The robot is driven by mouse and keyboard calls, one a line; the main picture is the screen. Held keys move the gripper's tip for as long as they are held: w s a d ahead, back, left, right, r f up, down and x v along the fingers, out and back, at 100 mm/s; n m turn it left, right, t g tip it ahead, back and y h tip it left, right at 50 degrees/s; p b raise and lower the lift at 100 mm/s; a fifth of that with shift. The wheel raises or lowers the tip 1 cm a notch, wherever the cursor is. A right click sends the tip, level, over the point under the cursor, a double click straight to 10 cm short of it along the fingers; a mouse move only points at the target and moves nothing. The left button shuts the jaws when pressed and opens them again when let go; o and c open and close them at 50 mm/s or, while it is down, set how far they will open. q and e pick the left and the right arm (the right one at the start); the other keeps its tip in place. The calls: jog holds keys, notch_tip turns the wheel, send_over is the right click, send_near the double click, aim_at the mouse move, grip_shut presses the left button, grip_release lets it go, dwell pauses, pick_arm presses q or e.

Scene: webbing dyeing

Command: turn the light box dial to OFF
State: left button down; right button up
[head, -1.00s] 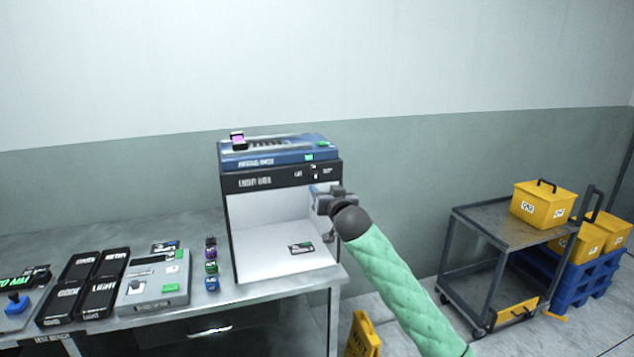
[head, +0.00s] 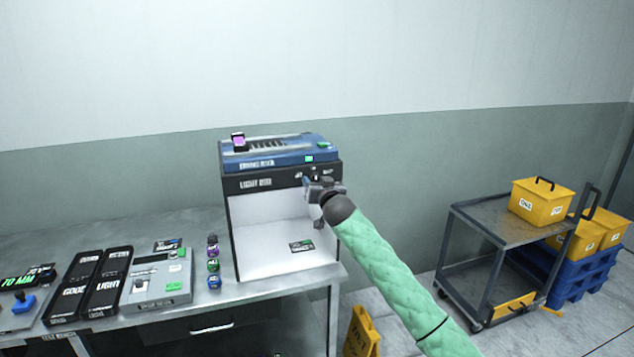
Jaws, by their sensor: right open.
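The light box (head: 285,235) stands on the right end of the bench, with a white, lit, open-fronted inside and a dark label strip (head: 270,182) along its top front. The dial sits on the right part of that strip; my right gripper largely hides it, so its setting cannot be read. My right gripper (head: 312,183) is open, with its fingers up at the strip in front of the dial. I cannot tell whether the fingers touch the dial. My left gripper is not in view.
A blue device (head: 280,152) lies on top of the light box. Small bottles (head: 213,266), a grey instrument (head: 158,280) and black cases (head: 105,285) stand left of it. A cart (head: 500,235) with a yellow bin (head: 541,202) is at the right; a yellow floor sign (head: 362,335) stands below.

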jog(key=c, duration=1)
